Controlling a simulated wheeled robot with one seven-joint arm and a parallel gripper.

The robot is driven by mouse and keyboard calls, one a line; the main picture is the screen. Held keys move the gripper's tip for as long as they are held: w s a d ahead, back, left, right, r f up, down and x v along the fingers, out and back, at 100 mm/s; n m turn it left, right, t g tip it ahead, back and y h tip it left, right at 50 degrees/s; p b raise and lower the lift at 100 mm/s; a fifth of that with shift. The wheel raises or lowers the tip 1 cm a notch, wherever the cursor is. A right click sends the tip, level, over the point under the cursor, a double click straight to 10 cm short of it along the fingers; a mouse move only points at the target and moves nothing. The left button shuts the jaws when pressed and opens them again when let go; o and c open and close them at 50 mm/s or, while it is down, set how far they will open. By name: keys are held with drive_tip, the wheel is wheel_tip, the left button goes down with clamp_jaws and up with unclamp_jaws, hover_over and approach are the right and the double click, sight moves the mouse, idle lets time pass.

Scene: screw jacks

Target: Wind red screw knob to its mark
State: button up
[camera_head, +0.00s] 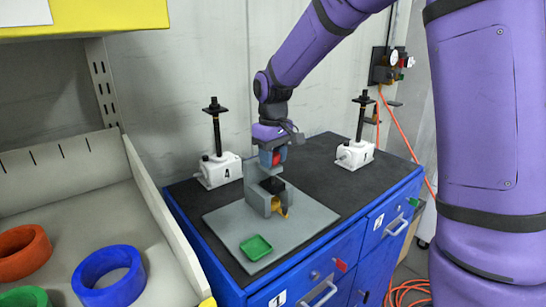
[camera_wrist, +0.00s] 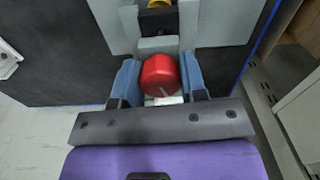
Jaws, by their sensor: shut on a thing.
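The red screw knob (camera_wrist: 160,76) sits between the two blue fingers of my gripper (camera_wrist: 160,82) in the wrist view, and the fingers are shut on it. A pale line shows on the knob's near lower face. In the head view a small part of the red knob (camera_head: 281,157) shows by my gripper (camera_head: 272,160), which points down over the grey fixture (camera_head: 257,200). The fixture stands on a grey plate (camera_head: 303,222) and has a black part and a yellow part (camera_head: 284,211). I cannot make out the knob's mark.
A white screw jack marked 4 (camera_head: 219,170) stands behind to the left, another jack (camera_head: 355,153) to the right. A green tray (camera_head: 256,247) lies on the plate's front. A bin with coloured rings (camera_head: 108,277) is at left. The blue cabinet's dark top (camera_head: 318,155) has free room.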

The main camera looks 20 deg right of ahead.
drive_tip(key=n, duration=0.7)
drive_tip(key=shift+f, duration=0.15)
drive_tip(key=n, duration=0.6)
drive_tip(key=shift+n, duration=0.4)
drive_tip(key=n, duration=1)
drive_tip(key=shift+n, duration=2)
drive_tip(key=o, duration=0.9)
drive_tip(key=shift+o, duration=0.2)
